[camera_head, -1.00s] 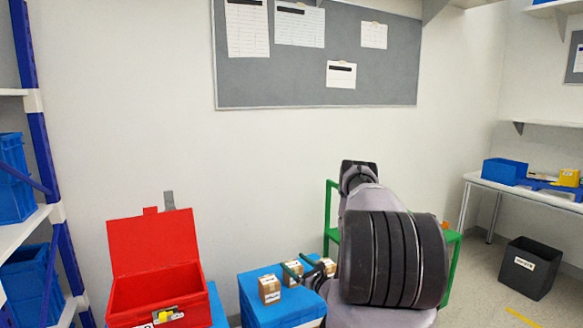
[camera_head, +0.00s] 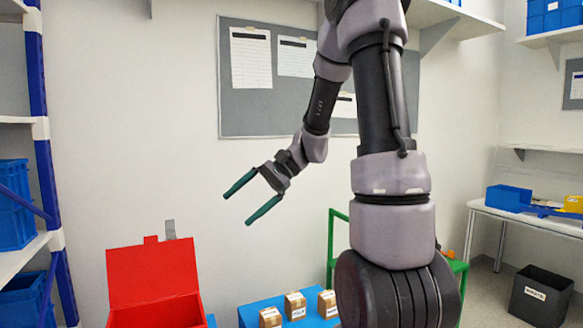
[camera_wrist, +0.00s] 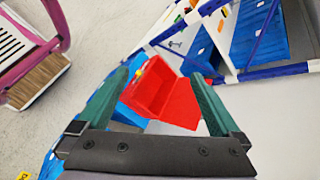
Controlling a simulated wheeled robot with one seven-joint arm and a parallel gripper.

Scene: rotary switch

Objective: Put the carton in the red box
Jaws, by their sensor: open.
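Three small brown cartons (camera_head: 271,317) (camera_head: 295,306) (camera_head: 327,304) stand on a blue surface (camera_head: 249,316) at the bottom middle of the head view. The red box (camera_head: 153,273) is left of them with its lid raised; its inside is mostly cut off by the frame's lower edge. It also shows between my fingers in the wrist view (camera_wrist: 165,95). My gripper (camera_head: 237,209) is open and empty, raised well above the blue surface, to the upper right of the red box. Its green fingers point left and down.
A blue-and-white shelf with blue bins (camera_head: 14,205) stands at the left. A green frame (camera_head: 331,240) is behind my arm. A dark bin (camera_head: 540,295) and a white table (camera_head: 535,218) are at the right. The air around my gripper is clear.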

